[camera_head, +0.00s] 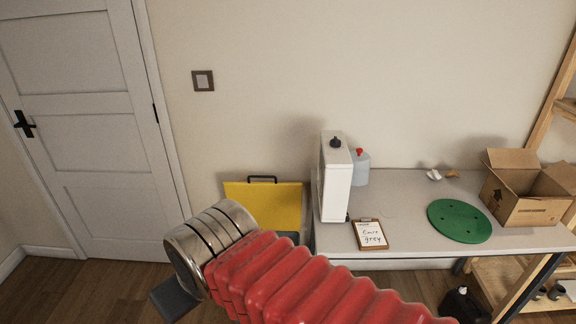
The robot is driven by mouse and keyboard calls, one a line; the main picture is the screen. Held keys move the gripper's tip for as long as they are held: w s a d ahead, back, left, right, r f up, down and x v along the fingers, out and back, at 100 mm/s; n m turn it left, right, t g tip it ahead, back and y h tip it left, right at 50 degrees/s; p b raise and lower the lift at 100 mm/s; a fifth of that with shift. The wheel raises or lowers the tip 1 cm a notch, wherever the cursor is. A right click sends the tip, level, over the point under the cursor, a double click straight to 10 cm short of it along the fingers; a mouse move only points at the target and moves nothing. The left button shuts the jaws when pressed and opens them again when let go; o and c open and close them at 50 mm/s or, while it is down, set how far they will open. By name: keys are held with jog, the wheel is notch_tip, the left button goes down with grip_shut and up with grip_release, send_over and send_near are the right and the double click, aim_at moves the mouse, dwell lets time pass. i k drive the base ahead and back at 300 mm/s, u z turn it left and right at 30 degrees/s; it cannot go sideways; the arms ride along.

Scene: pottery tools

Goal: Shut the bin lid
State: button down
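A yellow panel (264,203) with a black handle (262,179) on its top edge stands nearly upright against the wall, left of the table. It looks like the bin lid, raised open. A small grey part (288,237) shows below it; the rest of the bin is hidden behind my arm. My arm, with red bellows and a metal end, crosses in front of the lid's lower left. A dark grey block below the metal end may be part of my gripper, but its fingers cannot be made out. No contact with the lid can be confirmed.
Right of the lid is a grey table (400,205) with a white appliance (336,180), a clipboard (370,235), a green disc (459,221) and an open cardboard box (522,205). A closed white door (95,130) is at the left. Wooden floor (70,290) is clear before it.

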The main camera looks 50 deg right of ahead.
aim_at(275, 205)
jog(key=z, duration=0.4)
jog(key=i, duration=1)
jog(key=z, duration=0.4)
